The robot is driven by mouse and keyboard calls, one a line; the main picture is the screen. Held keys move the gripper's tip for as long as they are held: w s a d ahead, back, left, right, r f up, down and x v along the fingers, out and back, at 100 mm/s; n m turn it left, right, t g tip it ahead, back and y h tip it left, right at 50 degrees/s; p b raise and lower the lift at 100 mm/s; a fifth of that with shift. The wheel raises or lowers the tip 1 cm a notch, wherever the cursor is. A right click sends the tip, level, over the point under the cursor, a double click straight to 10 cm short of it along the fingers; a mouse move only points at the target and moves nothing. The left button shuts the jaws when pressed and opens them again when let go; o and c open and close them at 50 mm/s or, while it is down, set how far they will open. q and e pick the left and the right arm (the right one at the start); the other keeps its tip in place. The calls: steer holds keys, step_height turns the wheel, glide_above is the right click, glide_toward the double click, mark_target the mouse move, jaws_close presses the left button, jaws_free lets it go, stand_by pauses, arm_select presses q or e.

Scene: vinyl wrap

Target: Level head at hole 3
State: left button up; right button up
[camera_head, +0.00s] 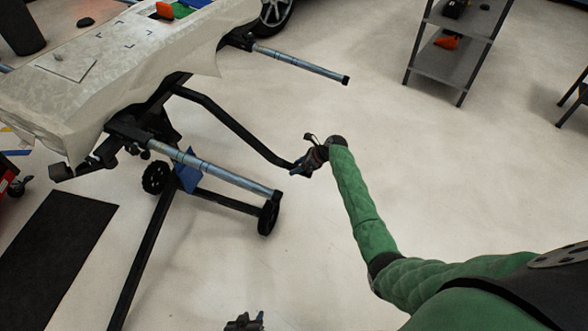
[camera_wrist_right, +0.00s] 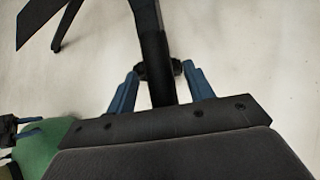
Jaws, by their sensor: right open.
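A black wheeled stand holds a panel draped in pale wrap (camera_head: 120,60) at the upper left, on its tilting head (camera_head: 125,130). A bent black bar (camera_head: 235,122) runs from under the head down to the right. My right gripper (camera_head: 297,167) is at the bar's lower end. In the right wrist view, its blue fingers (camera_wrist_right: 162,76) are apart on either side of the black bar (camera_wrist_right: 155,45), with gaps visible. My left gripper (camera_head: 245,322) is at the bottom edge, mostly cut off. Adjustment holes cannot be made out.
Two silver rods (camera_head: 215,170) (camera_head: 300,63) with black ends stick out from the stand. Its lower frame has black wheels (camera_head: 268,217). A grey shelf (camera_head: 445,62) stands at the upper right. A dark mat (camera_head: 50,255) lies at the left. The floor between stand and shelf is clear.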

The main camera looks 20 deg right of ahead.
steer(key=shift+x, duration=1.05)
arm_select(q)
steer(key=shift+f, duration=0.15)
